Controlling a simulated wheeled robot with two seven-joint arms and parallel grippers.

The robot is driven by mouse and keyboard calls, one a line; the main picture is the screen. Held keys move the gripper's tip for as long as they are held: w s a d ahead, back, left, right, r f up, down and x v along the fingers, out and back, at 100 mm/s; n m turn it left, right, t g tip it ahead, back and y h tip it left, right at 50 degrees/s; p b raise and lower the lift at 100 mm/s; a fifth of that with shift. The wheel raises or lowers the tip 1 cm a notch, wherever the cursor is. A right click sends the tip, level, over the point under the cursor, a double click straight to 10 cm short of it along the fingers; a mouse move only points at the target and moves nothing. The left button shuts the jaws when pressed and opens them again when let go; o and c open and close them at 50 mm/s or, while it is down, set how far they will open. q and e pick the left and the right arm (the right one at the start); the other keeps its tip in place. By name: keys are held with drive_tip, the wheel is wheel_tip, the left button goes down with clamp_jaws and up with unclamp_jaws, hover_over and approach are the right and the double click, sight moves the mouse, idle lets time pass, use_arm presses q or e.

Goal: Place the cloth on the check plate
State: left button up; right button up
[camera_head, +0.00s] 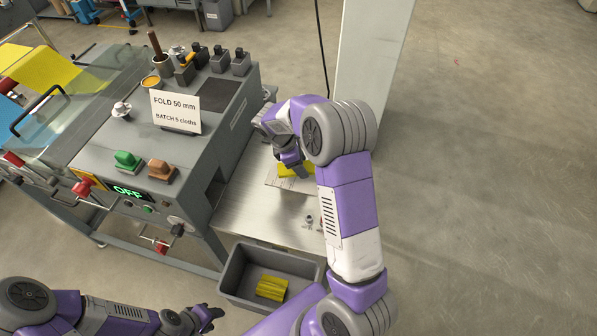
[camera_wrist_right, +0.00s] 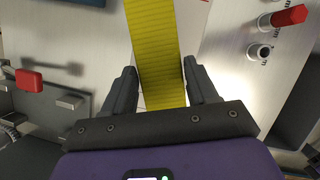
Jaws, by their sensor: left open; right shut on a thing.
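A yellow cloth (camera_wrist_right: 160,50) lies lengthwise between the fingers of my right gripper (camera_wrist_right: 160,78), which is shut on it. In the head view my right gripper (camera_head: 290,165) is low over the pale check plate (camera_head: 274,181) on the metal table. Only small parts of the yellow cloth (camera_head: 286,171) show there, behind the gripper and arm. I cannot tell whether the cloth touches the plate. My left gripper (camera_head: 212,314) is open and empty at the bottom, left of the grey bin.
A grey bin (camera_head: 235,283) below the table holds folded yellow cloth (camera_head: 271,288). The grey machine (camera_head: 150,140) with buttons and a fold sign (camera_head: 176,112) stands left of the table. A pale post (camera_head: 370,60) rises behind my right arm. Small fittings (camera_head: 309,221) stand on the table's near part.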

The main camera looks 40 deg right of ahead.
sight(300, 179)
drive_tip(key=shift+w+f, duration=0.1)
drive_tip(key=shift+f, duration=2.5)
drive_tip(key=shift+f+b, duration=0.1)
drive_tip(key=shift+b, duration=0.2)
drive_tip(key=o, duration=1)
drive_tip(key=shift+f, duration=0.1)
drive_tip(key=shift+r, duration=0.25)
drive_tip(key=p+v, duration=0.1)
drive_tip(key=v, duration=1.1)
drive_tip(key=shift+a, duration=0.15)
drive_tip(key=shift+p, duration=0.3)
